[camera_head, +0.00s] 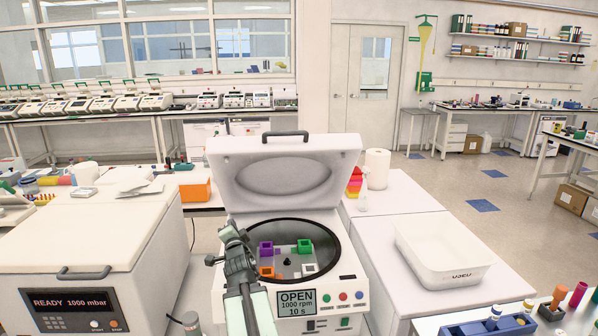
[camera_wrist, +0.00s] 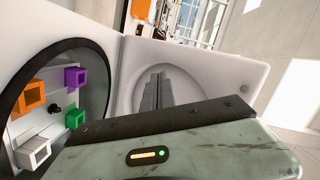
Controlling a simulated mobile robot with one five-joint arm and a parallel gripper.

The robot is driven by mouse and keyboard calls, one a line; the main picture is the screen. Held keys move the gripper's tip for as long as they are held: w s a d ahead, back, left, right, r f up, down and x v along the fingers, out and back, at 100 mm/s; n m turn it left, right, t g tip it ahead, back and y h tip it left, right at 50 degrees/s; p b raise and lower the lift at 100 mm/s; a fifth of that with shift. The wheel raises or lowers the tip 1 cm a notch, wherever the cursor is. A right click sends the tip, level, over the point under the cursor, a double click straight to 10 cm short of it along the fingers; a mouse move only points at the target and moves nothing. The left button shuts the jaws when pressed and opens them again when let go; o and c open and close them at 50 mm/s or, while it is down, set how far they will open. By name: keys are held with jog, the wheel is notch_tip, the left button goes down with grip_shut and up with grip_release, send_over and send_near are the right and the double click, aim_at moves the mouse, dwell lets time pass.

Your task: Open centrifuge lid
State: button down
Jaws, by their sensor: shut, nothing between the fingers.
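The white centrifuge (camera_head: 345,285) stands in the middle of the head view, its display reading "OPEN 1000 rpm 10 s". Its lid (camera_head: 285,168) is raised, standing up at the back with a dark handle (camera_head: 285,136) on its top edge. The round bowl shows orange, purple, green and white buckets on the rotor (camera_head: 288,262). The lid's inner side with its round recess also shows in the wrist view (camera_wrist: 205,65). My gripper (camera_head: 227,247) is in front of the bowl's left side, apart from the lid. In the wrist view its fingers (camera_wrist: 153,92) are together and empty.
A white machine reading "READY 1000 mbar" (camera_head: 80,270) stands at the left. A white tray (camera_head: 440,255) lies on the white surface at the right, with a tube rack (camera_head: 495,325) nearer.

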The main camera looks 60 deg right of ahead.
jog(key=s+d+r+m+h+b, duration=0.1)
jog(key=s+d+r+m+h, duration=0.25)
jog(key=s+d, duration=0.45)
jog(key=m+t+h, duration=0.2)
jog(key=m+h, duration=0.2)
jog(key=h, duration=0.1)
send_near(298, 150)
jog(key=p+x, duration=0.7)
jog(key=shift+d+f, duration=0.1)
